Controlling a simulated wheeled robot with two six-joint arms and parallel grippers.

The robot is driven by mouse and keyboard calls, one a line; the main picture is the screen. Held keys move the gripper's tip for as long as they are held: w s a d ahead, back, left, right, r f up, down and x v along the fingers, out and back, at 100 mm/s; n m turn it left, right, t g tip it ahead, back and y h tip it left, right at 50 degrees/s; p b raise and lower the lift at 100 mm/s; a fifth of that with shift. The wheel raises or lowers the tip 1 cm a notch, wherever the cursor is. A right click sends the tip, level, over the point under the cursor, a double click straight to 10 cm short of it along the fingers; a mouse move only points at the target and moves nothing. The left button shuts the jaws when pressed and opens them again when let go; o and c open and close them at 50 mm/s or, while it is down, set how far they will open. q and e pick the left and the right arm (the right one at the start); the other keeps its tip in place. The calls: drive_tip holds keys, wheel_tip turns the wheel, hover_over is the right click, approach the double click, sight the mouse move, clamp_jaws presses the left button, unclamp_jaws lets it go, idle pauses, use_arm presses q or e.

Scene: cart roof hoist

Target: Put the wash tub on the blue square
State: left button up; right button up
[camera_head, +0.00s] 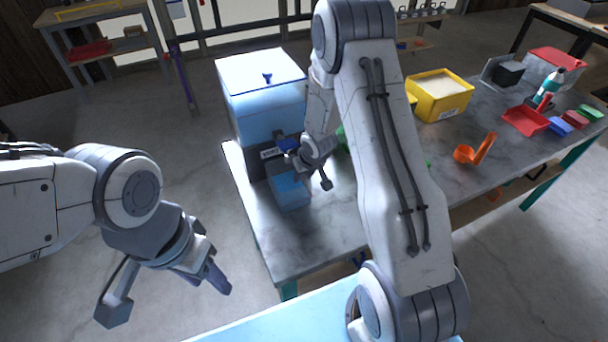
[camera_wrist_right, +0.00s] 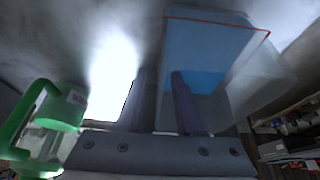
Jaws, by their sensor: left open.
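A large pale blue, box-shaped tub (camera_head: 268,105) with a whitish top stands on the left end of the grey table; I take it for the wash tub, but cannot be sure. A smaller blue block-like patch (camera_head: 290,190) is in front of it; I cannot tell if it is the blue square. My right gripper (camera_head: 289,146) is close to the tub's near side. In the right wrist view its fingers (camera_wrist_right: 163,100) are apart, with a see-through blue tub (camera_wrist_right: 210,50) just beyond; contact cannot be told. My left gripper (camera_head: 205,278) is open and empty, left of the table.
A yellow bin (camera_head: 440,97), an orange scoop (camera_head: 474,150) and a red tray (camera_head: 525,120) are on the table's right part. A green-handled jug (camera_wrist_right: 45,125) is beside my right gripper. A light blue surface (camera_head: 280,322) lies at the bottom. Floor at left is clear.

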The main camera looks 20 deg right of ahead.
drive_tip(key=shift+s+r+p, duration=0.1)
drive_tip(key=shift+r+p, duration=0.25)
drive_tip(key=shift+r, duration=0.2)
drive_tip(key=p+v, duration=0.5)
drive_tip(key=v, duration=0.6)
drive_tip(key=shift+s+r, duration=0.15)
drive_tip(key=s+a+r+n, duration=0.2)
drive_tip(key=s+a+r, duration=0.1)
drive_tip(key=a+r, duration=0.35)
use_arm(q)
wheel_tip(320, 180, up, 6)
drive_tip(key=shift+f, duration=0.2)
use_arm(e)
drive_tip(key=s+a+r+n+g, duration=0.1)
drive_tip(key=s+a+r, duration=0.2)
drive_tip(key=s, duration=0.5)
drive_tip(key=s+a+r+n+g, duration=0.2)
drive_tip(key=s+a+r, duration=0.1)
drive_tip(key=s+a, duration=0.2)
drive_tip(key=s+a+r+n+g, duration=0.1)
drive_tip(key=s+a+r+n, duration=0.1)
drive_tip(key=s, duration=0.8)
drive_tip(key=shift+s+a+r+y, duration=0.4)
drive_tip(key=shift+a+r, duration=0.45)
drive_tip(key=shift+a, duration=0.15)
